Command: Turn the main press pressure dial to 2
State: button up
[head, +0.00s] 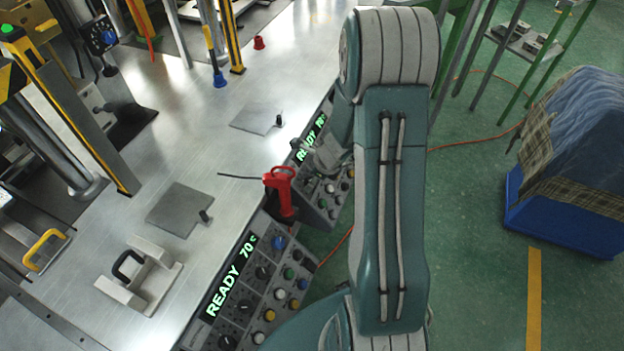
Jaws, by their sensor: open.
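Two control panels run along the front edge of the metal bench. The near panel (252,290) has a lit green display (231,276) reading READY 70 and carries black dials (263,272) and coloured buttons. The far panel (326,195) has a similar display (312,138), partly covered by my arm, and several small knobs and buttons. Dial labels are too small to read, so I cannot tell which is the main press pressure dial. My gripper (325,160) is over the far panel, partly hidden behind my arm. It is open, and no object shows in it.
A red-handled tool (281,190) stands between the panels with a dark cable. A grey clamp-like fixture (139,276) and flat plates (180,209) lie on the bench. A blue bin (560,220) with cloth stands right.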

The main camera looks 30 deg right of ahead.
jog(key=shift+w+a+f, duration=0.15)
jog(key=shift+f, duration=0.25)
grip_shut()
jog(key=shift+n, duration=0.3)
jog(key=shift+n+t+h, duration=0.7)
jog(key=shift+n+t, duration=0.2)
jog(key=shift+n, duration=0.7)
jog(key=shift+n+t, duration=0.3)
jog(key=shift+n, duration=0.2)
